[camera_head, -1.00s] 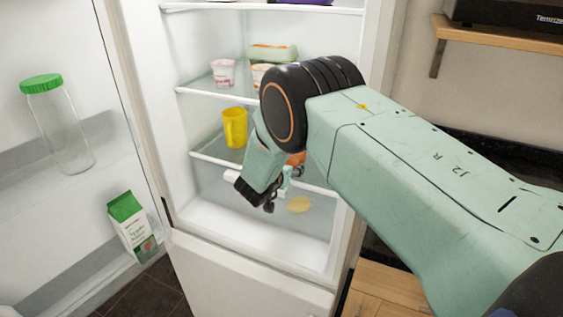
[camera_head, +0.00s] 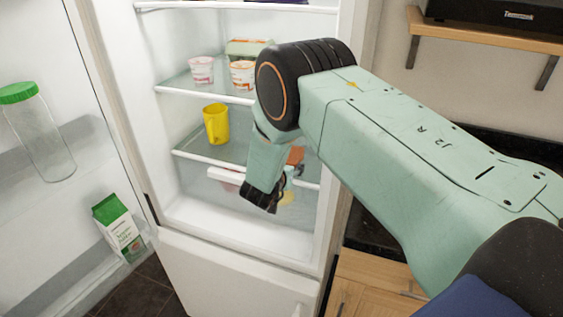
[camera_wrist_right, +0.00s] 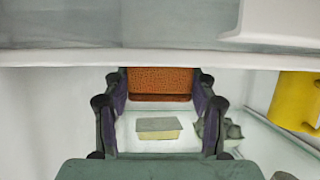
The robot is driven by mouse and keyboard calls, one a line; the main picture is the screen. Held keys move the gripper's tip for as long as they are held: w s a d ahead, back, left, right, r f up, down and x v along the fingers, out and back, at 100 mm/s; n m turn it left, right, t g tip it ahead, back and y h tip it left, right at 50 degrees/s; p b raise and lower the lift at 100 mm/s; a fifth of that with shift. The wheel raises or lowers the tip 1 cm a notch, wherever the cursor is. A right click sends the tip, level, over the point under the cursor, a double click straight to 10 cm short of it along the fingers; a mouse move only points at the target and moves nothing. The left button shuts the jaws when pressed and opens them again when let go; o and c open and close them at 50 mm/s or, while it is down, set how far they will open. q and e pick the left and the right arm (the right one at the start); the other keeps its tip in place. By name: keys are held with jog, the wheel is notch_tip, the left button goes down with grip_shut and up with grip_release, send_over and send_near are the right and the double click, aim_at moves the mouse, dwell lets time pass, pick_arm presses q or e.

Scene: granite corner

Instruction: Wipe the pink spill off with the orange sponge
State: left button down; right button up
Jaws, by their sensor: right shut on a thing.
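The right gripper (camera_head: 262,198) is inside the fridge, low by the lower glass shelf, mostly seen from its back. In the wrist view the right gripper (camera_wrist_right: 158,92) is shut on the orange sponge (camera_wrist_right: 158,80), held between its fingertips. An orange patch (camera_head: 296,155) shows behind the wrist in the head view; I cannot tell if it is the sponge. A faint pink patch (camera_head: 229,186), likely the spill, shows just left of the gripper, partly hidden by it and the shelf edge. No pink shows clearly in the wrist view. The left gripper is out of view.
A yellow cup (camera_head: 216,124) stands on the shelf left of the arm and shows in the wrist view (camera_wrist_right: 296,100). Two yogurt cups stand above. A pale block (camera_wrist_right: 158,129) lies below the sponge. The open door (camera_head: 60,210) bears a jar (camera_head: 38,135) and a carton (camera_head: 119,228).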

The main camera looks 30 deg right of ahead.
jog(key=shift+s+d, duration=0.6)
jog(key=shift+s, duration=0.1)
jog(key=shift+w+a, duration=0.1)
jog(key=shift+r+p, duration=0.25)
jog(key=shift+p, duration=0.1)
jog(key=shift+r+p, duration=1)
jog(key=shift+r, duration=0.35)
jog(key=shift+w+f, duration=0.1)
